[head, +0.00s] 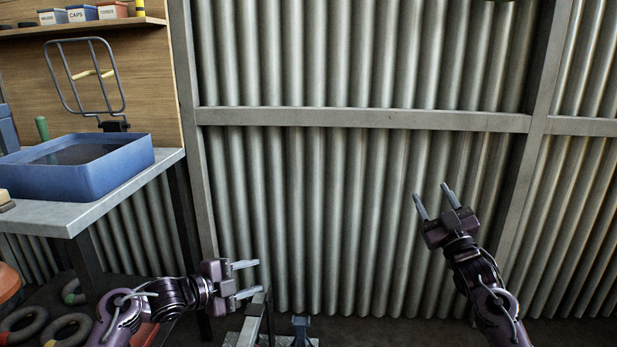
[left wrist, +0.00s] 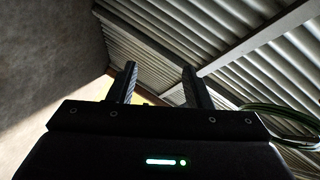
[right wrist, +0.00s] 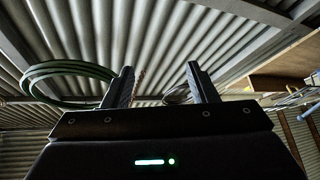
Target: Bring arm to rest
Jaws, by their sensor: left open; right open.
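My left gripper (head: 246,279) is at the lower left of the middle in the head view, its fingers pointing right. It is open and empty, and its two fingers stand apart in the left wrist view (left wrist: 158,88). My right gripper (head: 434,197) is at the right in the head view, in front of the corrugated wall, its fingers pointing up and a little left. It is open and empty, and its parted fingers show in the right wrist view (right wrist: 159,90).
A workbench (head: 110,194) at the left carries a blue tray (head: 110,172). A shelf (head: 90,27) with small boxes is above it. Rings (head: 68,328) lie on the floor at lower left. A corrugated wall (head: 330,200) stands ahead. The space between my grippers is clear.

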